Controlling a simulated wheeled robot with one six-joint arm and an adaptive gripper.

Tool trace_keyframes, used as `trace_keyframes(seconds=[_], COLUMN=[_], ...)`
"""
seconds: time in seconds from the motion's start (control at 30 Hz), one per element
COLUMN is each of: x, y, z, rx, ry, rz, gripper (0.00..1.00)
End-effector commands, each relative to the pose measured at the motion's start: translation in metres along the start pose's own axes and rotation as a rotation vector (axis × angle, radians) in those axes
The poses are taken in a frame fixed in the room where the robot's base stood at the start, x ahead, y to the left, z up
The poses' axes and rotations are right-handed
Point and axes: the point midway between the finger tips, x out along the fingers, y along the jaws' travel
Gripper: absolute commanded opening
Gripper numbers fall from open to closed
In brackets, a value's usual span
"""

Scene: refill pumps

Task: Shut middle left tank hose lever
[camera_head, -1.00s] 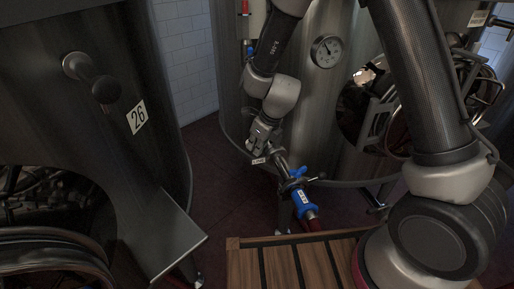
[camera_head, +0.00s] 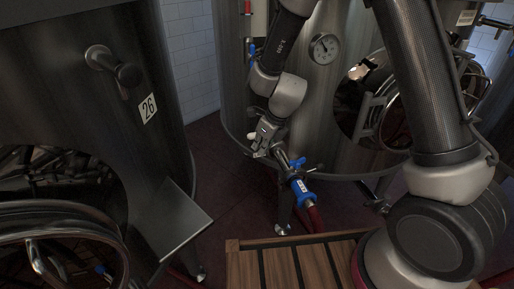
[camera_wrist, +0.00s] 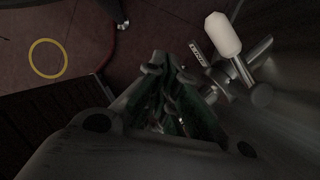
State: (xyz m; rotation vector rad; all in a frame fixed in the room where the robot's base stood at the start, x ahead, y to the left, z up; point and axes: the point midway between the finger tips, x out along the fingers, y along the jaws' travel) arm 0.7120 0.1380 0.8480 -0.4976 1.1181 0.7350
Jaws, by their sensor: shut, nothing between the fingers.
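The middle tank (camera_head: 235,100) is a metal vat with a round gauge. A pipe outlet low on its front carries a blue wing handle (camera_head: 297,163) and a blue hose coupling (camera_head: 303,190) with a red hose. My gripper (camera_head: 260,152) is at the upper left end of this pipe, shut and empty. In the wrist view, a lever with a white knob (camera_wrist: 222,35) stands on metal pipework to the right of my shut fingertips (camera_wrist: 168,70), apart from them. Which way the lever is turned relative to the pipe is unclear.
A dark tank numbered 26 (camera_head: 149,108) with a sloping metal chute (camera_head: 180,225) stands at the left. A slatted wooden platform (camera_head: 290,262) is at the front. Dark red floor (camera_head: 225,170) is free between the tanks.

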Motion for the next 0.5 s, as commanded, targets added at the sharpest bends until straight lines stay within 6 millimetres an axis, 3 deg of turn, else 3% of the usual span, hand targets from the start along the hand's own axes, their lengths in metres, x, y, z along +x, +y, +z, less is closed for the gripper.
trace_keyframes(seconds=[0.5], x=[-0.077], y=[0.018], z=[0.006], rx=[-0.004], ry=[-0.004], rz=[-0.001], gripper=[0.0])
